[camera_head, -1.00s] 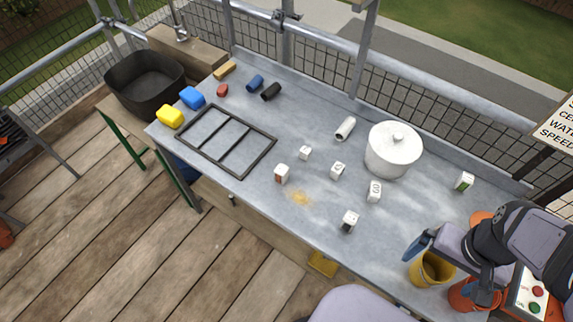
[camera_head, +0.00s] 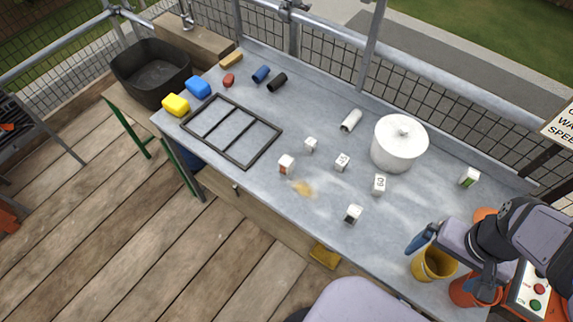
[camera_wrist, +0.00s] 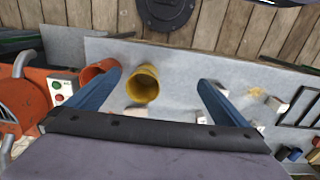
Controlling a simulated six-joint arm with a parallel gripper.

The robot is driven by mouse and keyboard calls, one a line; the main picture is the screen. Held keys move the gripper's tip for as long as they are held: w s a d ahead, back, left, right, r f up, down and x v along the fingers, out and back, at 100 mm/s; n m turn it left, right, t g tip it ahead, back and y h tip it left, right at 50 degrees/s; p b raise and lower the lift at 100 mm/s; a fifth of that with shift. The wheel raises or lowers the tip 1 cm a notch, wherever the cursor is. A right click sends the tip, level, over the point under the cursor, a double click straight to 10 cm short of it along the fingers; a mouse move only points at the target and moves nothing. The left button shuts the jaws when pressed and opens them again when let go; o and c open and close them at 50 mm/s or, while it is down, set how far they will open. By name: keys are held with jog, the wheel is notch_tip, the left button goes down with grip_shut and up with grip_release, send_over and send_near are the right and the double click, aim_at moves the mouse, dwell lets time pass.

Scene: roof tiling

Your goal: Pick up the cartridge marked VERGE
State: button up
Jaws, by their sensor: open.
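Several small white box-shaped cartridges stand on the grey worktop. One has an orange-red mark (camera_head: 286,164), one a dark mark (camera_head: 353,214) and one a green mark (camera_head: 469,177). Other white ones sit mid-table: a plain-looking one (camera_head: 310,144), one with dark marking (camera_head: 342,162) and one with dark characters (camera_head: 379,184). I cannot read VERGE on any of them.
A yellow cup (camera_head: 433,264) and an orange cup (camera_head: 474,291) stand near my gripper. A white lidded pot (camera_head: 400,143) and a white cylinder (camera_head: 351,119) are at the back. A dark divided frame (camera_head: 251,158) lies left, near coloured blocks. Mesh railing lines the back edge.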

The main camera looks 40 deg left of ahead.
jog(key=c, duration=1.2)
